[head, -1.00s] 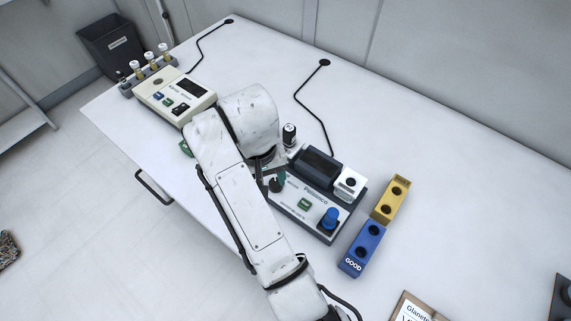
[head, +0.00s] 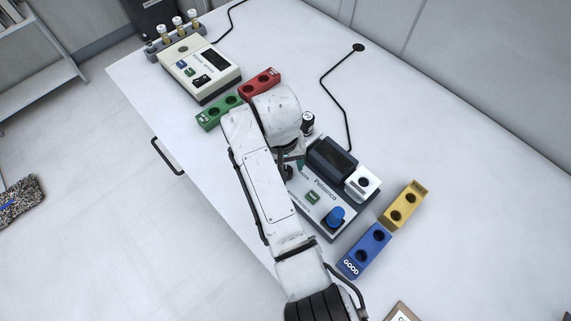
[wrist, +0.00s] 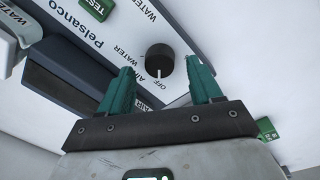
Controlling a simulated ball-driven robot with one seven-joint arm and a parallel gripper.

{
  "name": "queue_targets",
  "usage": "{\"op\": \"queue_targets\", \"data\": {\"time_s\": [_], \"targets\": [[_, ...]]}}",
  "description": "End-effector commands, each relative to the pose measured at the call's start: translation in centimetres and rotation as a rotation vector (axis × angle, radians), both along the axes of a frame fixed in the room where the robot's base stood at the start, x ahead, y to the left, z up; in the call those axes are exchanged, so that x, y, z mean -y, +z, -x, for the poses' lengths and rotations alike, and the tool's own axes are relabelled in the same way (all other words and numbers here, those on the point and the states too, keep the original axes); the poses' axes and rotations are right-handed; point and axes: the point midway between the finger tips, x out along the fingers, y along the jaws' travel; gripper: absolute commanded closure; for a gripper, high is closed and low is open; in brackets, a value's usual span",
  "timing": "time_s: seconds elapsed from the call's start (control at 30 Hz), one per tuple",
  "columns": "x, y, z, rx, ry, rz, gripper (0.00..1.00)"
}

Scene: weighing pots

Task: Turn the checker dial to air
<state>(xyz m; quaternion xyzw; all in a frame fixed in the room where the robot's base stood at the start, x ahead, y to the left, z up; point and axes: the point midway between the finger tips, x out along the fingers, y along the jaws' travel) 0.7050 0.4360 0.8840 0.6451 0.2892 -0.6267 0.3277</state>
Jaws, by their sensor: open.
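The checker (head: 326,195), labelled Pelsanco, stands on the white table right of my arm in the head view. Its black dial (head: 287,173) is partly hidden by my arm there. In the wrist view the dial (wrist: 160,58) is clear, and its white pointer line points down in the picture, near the OFF label. AIR and WATER labels are printed to its left. My gripper (wrist: 160,66) is open and empty, with one teal finger on each side of the dial in this view. I cannot tell whether either finger touches it. The head view mostly hides my gripper (head: 297,165).
Blue (head: 352,264) and yellow (head: 414,190) racks lie right; green (head: 207,119) and red (head: 261,82) racks lie left, near a cream device (head: 205,82).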

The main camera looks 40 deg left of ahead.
Motion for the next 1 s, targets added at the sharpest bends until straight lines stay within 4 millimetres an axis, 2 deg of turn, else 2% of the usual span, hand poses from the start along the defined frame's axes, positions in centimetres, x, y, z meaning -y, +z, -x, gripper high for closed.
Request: {"op": "queue_targets", "data": {"time_s": [0.2,0.5,1.0], "targets": [[0.1,-1.6,-0.1,0.000,0.000,0.000,0.36],[0.1,-1.7,-0.1,0.000,0.000,0.000,0.37],[0.1,-1.7,-0.1,0.000,0.000,0.000,0.85]]}}
